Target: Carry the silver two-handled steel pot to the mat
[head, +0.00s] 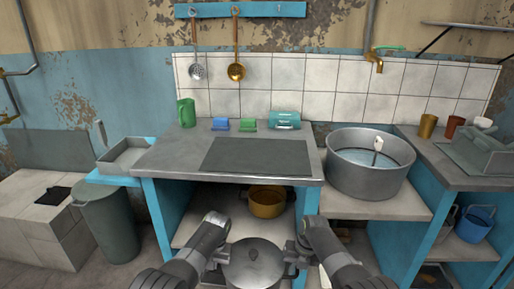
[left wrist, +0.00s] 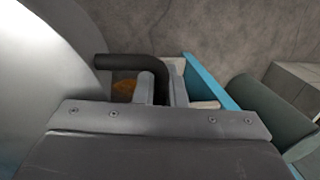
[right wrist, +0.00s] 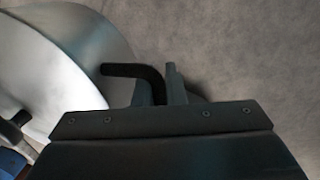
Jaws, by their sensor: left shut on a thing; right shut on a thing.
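The silver steel pot (head: 254,268), with a lid and top knob, is at the bottom middle of the head view, in front of the counter. My left gripper (head: 221,254) is shut on its left handle, a black bent bar (left wrist: 128,62) in the left wrist view. My right gripper (head: 291,251) is shut on the other handle, also black (right wrist: 135,71) in the right wrist view. The pot looks roughly level; its underside is hidden. The dark grey mat (head: 257,156) lies bare on the counter, beyond the pot.
The counter (head: 165,160) has a green jug (head: 186,112), blue and green items and a teal box (head: 285,120) behind the mat. A large round basin (head: 368,165) stands right of it. A brass-coloured pot (head: 266,201) sits on the shelf below.

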